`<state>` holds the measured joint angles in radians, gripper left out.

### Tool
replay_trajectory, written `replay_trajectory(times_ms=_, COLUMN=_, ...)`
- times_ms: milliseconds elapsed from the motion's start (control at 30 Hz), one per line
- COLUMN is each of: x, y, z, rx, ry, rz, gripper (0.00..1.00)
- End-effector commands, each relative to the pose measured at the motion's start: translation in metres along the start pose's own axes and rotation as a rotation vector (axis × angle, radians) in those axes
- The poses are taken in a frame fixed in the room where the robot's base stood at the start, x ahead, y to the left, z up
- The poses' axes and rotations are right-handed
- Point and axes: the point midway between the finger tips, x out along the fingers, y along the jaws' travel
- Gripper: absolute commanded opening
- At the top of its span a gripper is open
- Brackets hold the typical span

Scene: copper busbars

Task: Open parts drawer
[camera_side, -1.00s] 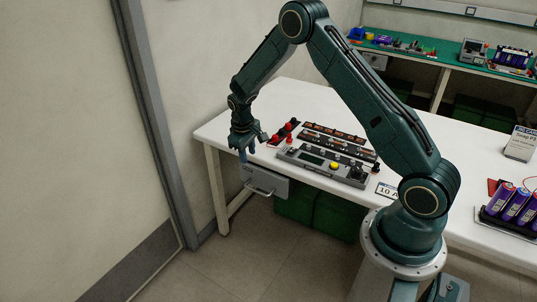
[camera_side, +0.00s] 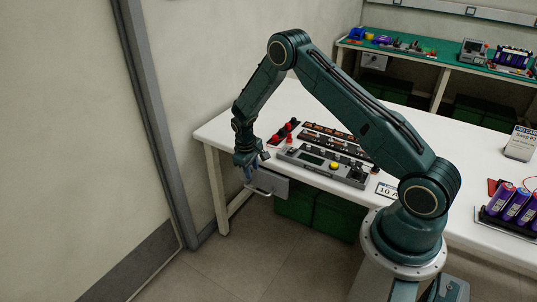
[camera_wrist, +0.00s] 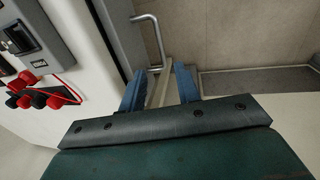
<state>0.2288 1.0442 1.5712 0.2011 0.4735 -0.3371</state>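The parts drawer (camera_side: 276,186) is a grey box under the front edge of the white table, with a bar handle on its front. In the side view my gripper (camera_side: 247,176) points down at the drawer's left end, close to the handle (camera_side: 262,191). In the wrist view the handle (camera_wrist: 150,40) shows as a pale bent bar beyond the fingertips. The two blue fingers of my gripper (camera_wrist: 158,82) stand apart with a gap between them. Nothing is held in the gap. I cannot tell whether the fingers touch the handle.
Green bins (camera_side: 320,210) stand below. A wall and door frame rise at left.

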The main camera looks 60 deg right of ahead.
Motion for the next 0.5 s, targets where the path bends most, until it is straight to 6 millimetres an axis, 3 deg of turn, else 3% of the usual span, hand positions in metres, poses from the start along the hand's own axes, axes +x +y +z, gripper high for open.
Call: replay_trajectory(times_ms=500, x=0.07, y=0.0, z=0.0, rx=0.0, ry=-0.001, rz=-0.001, gripper=0.33)
